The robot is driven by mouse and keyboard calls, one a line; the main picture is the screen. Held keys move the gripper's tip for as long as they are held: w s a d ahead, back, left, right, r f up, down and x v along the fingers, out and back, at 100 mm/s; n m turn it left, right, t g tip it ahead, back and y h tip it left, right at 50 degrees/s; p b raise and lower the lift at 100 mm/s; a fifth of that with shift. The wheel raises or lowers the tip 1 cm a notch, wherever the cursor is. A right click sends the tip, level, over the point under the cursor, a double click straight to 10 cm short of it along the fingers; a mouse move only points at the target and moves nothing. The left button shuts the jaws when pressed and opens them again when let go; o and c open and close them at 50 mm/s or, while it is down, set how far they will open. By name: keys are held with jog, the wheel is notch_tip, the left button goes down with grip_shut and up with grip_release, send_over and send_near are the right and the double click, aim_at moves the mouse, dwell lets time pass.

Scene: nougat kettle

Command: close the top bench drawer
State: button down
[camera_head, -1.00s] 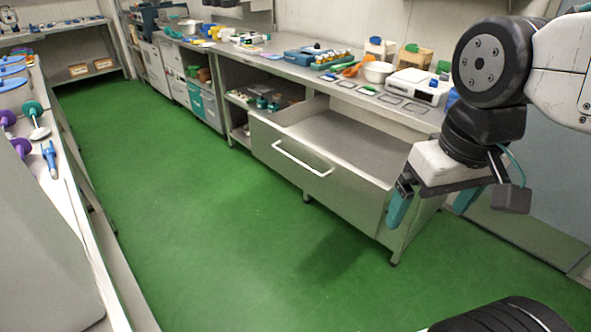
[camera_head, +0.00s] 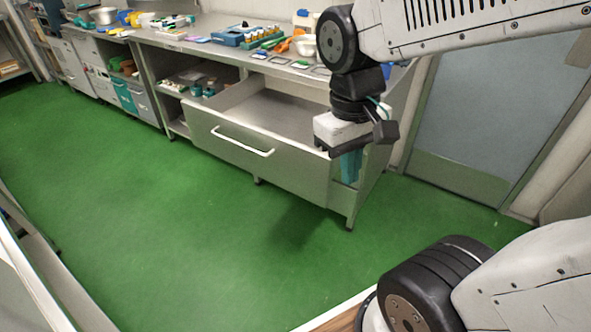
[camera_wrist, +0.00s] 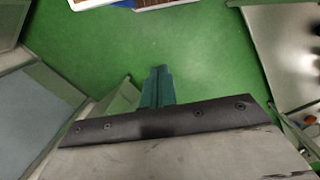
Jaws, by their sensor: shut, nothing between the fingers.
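The top bench drawer (camera_head: 255,160) is a wide grey metal drawer, pulled well out from under the bench. A white bar handle (camera_head: 242,142) runs across its front, and its inside looks empty. My gripper (camera_head: 350,168) points down beside the drawer's right end, with its teal fingers together and nothing between them. I cannot tell whether it touches the drawer. In the wrist view the teal fingers (camera_wrist: 158,85) are together above the green floor, with grey metal at the right edge.
The bench top (camera_head: 215,50) carries a blue tool tray (camera_head: 232,37), small bottles and bowls. Open shelves (camera_head: 190,85) stand left of the drawer. A grey-blue door (camera_head: 490,110) is at the right. The green floor (camera_head: 150,220) in front is clear.

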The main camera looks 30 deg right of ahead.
jog(key=w+d+f+n+h, duration=0.1)
jog(key=w+d+f+n, duration=0.1)
jog(key=w+f+n, duration=0.55)
jog(key=n+t+h, duration=0.1)
jog(key=n+t, duration=0.2)
jog(key=n, duration=1.3)
send_near(304, 173)
jog(key=s+a+r, duration=0.2)
jog(key=s+a, duration=0.2)
jog(key=a, duration=0.1)
jog(key=w+d+f, duration=0.1)
jog(key=f, duration=0.2)
jog(key=w+d+f, duration=0.1)
jog(key=d+f, duration=0.1)
jog(key=f, duration=0.1)
jog(key=w+d+f, duration=0.1)
jog(key=d+f, duration=0.1)
jog(key=f, duration=0.2)
jog(key=shift+d, duration=0.1)
jog(key=shift+w+d+r, duration=0.1)
jog(key=shift+w+d, duration=0.15)
jog(key=shift+d, duration=0.1)
